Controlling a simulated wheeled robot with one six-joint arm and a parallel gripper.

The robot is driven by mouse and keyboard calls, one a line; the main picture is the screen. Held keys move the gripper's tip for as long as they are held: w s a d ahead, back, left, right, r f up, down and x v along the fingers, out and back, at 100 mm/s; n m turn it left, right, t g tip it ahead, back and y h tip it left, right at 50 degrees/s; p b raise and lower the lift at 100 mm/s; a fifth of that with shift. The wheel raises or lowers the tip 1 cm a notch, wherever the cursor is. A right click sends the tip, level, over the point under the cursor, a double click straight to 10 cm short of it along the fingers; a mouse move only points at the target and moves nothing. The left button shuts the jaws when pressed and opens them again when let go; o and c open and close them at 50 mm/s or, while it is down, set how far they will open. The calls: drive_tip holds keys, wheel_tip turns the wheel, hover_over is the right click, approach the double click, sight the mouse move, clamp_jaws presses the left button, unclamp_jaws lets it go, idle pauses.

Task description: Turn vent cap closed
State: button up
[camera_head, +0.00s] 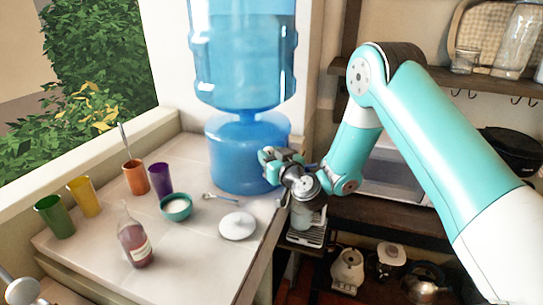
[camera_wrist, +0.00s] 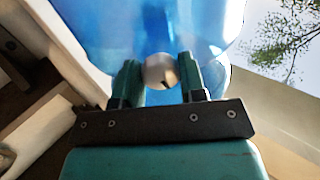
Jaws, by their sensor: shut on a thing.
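A blue water dispenser (camera_head: 240,160) stands on the white counter with a large blue bottle (camera_head: 243,60) upside down on top. My gripper (camera_head: 270,166) is at the dispenser's lower right side. In the wrist view its two teal fingers (camera_wrist: 159,75) are shut on a small pale round cap (camera_wrist: 160,69), which I take as the vent cap, against the blue body (camera_wrist: 155,30). The cap is hidden behind the gripper in the head view. How far it is turned cannot be told.
On the counter stand colored cups (camera_head: 135,177), a teal bowl (camera_head: 176,207), a white lid (camera_head: 237,226), a spoon (camera_head: 219,198) and a bottle (camera_head: 134,240). Shelves with glassware (camera_head: 465,60) are at right. Kettles (camera_head: 424,284) stand below.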

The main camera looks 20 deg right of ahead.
drive_tip(key=shift+f+m+b, duration=0.1)
drive_tip(key=shift+m+b, duration=0.2)
drive_tip(key=shift+m, duration=0.1)
drive_tip(key=shift+s+a+m+t+h+p, duration=0.1)
drive_tip(key=shift+m+t+h+p, duration=0.2)
drive_tip(key=shift+m, duration=5.2)
drive_tip(key=shift+m+t+h+p, duration=0.1)
drive_tip(key=shift+m+h+p, duration=0.25)
drive_tip(key=shift+m, duration=5.15)
drive_tip(key=o, duration=0.9)
drive_tip(key=shift+s, duration=0.1)
